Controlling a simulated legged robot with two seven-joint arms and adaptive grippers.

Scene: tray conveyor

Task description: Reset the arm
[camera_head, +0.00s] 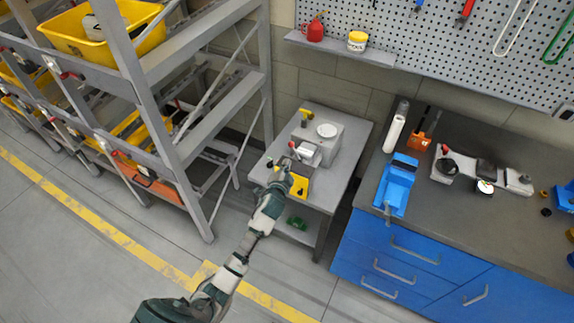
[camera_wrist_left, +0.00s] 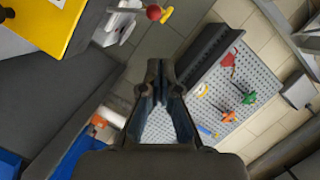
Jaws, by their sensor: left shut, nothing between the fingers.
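My left arm reaches up from the bottom of the head view. My left gripper (camera_head: 284,170) is over the front left part of a small grey table (camera_head: 350,125). In the left wrist view the left gripper (camera_wrist_left: 157,75) has its two dark fingers together with nothing between them. In the head view a grey machine (camera_head: 328,148) with a white round dish on top stands on the table just beyond the gripper. A yellow plate (camera_head: 301,186) lies beside the gripper, partly hidden by it. Whether the gripper touches either one is unclear. My right gripper is not in view.
A grey rack (camera_head: 144,95) with yellow bins (camera_head: 72,38) stands at the left. A blue workbench (camera_head: 385,263) with a blue vise (camera_head: 398,185) and tools stands at the right. A pegboard (camera_head: 400,35) is behind. A green object (camera_head: 296,222) lies on the table's lower shelf.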

